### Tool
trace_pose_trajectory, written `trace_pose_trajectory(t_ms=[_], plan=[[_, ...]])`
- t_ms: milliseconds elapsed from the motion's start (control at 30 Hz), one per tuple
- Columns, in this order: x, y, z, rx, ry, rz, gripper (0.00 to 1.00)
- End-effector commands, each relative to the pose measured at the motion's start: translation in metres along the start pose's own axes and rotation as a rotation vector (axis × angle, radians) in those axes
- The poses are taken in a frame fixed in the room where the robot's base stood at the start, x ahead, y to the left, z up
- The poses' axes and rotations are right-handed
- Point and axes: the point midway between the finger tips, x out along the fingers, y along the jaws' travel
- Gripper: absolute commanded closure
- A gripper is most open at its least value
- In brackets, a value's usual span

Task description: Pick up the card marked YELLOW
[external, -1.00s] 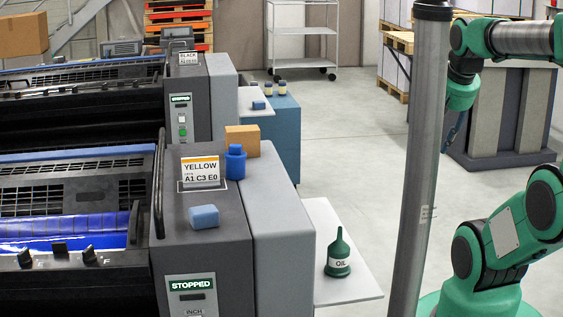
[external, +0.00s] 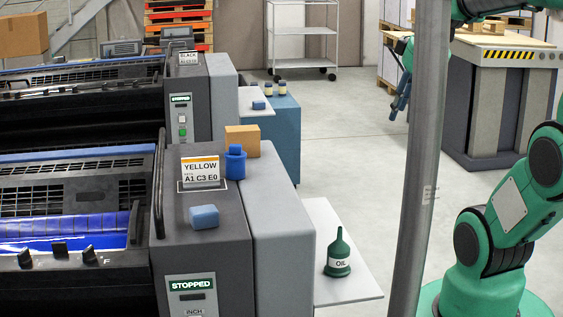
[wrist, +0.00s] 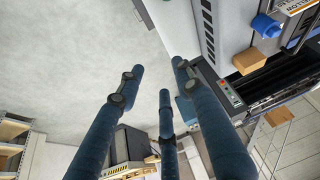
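The card marked YELLOW (external: 200,171) stands upright on the grey top of the nearer press unit (external: 204,240). In the wrist view the card (wrist: 296,7) shows partly at the top right corner, cut by the frame edge. My gripper (external: 396,113) is in the air to the right of the press, beside the grey pole and well away from the card. In the wrist view its three blue fingers (wrist: 159,76) are spread open with nothing between them.
A blue block (external: 204,217) lies in front. A green oil can (external: 338,254) stands on a side shelf (external: 362,287). A grey pole (external: 419,170) rises between press and arm.

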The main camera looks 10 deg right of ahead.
Motion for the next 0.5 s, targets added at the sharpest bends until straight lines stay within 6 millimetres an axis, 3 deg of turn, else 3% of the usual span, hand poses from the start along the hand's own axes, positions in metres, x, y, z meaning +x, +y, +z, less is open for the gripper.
trace_pose_trajectory(t_ms=[100,500], plan=[[-0.001,-0.019,-0.043,-0.110,-0.021,-0.050,0.65],[0.034,-0.100,-0.158,-0.473,-0.056,-0.212,0.65]])
